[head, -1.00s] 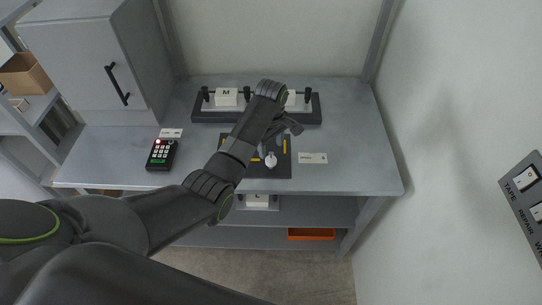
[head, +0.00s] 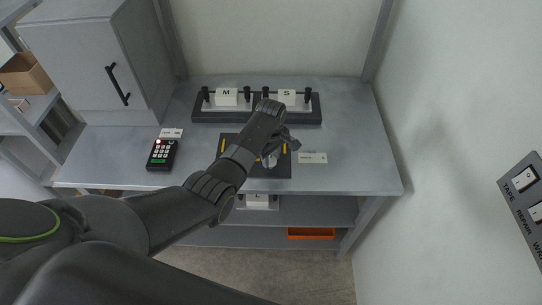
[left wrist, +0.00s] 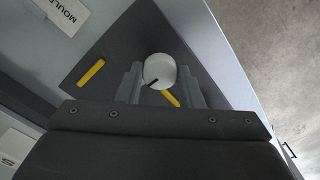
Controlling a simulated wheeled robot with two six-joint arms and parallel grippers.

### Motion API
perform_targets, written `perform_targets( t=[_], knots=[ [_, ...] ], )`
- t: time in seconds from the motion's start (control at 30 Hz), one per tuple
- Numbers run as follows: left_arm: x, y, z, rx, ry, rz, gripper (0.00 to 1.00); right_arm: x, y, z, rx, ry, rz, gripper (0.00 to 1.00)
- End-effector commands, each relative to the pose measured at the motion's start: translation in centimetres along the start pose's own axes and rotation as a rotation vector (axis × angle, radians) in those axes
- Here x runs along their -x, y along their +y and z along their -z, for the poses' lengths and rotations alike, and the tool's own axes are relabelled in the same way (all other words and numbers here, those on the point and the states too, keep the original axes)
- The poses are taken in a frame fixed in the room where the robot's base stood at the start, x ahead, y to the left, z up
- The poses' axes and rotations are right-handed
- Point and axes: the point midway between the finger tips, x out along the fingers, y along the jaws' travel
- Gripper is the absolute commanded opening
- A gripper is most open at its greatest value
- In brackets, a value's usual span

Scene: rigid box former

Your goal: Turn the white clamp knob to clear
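The white clamp knob (left wrist: 160,70) is round, with a dark pointer line, and sits on a dark plate (left wrist: 120,60) with yellow marks. In the head view the knob (head: 269,161) is partly hidden by my left gripper (head: 277,150). In the left wrist view the fingers of my left gripper (left wrist: 161,75) are spread, one on each side of the knob. They look close to its sides; I cannot tell whether they touch it. My right gripper is not in view.
A rack with white blocks M (head: 227,97) and S (head: 287,97) stands behind the plate. A black keypad (head: 161,155) lies to the left, a label card (head: 313,158) to the right. A grey cabinet (head: 95,70) stands at the back left.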

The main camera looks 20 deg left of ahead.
Motion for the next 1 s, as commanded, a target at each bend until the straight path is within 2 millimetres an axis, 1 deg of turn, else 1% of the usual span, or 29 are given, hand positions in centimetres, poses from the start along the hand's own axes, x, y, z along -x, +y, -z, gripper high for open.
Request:
perform_targets(
  t=[0.03,0.13,0.37,0.57,0.77,1.0],
  knots=[
    [0.0,0.0,0.0,0.000,0.000,0.000,0.24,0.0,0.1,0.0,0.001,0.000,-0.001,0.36],
    [0.0,0.0,0.0,0.000,0.000,0.000,0.11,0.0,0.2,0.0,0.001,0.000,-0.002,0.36],
    [0.1,0.0,0.0,-0.016,0.000,0.001,0.11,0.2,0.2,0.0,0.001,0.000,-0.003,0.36],
    [0.2,0.0,0.0,-0.094,0.000,0.000,0.11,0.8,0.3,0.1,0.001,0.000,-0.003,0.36],
    [0.3,0.0,0.0,-0.243,-0.001,0.001,0.11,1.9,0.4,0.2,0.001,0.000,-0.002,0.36],
    [0.3,0.1,0.0,-0.470,0.000,0.001,0.11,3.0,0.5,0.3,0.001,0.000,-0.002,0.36]
  ],
)
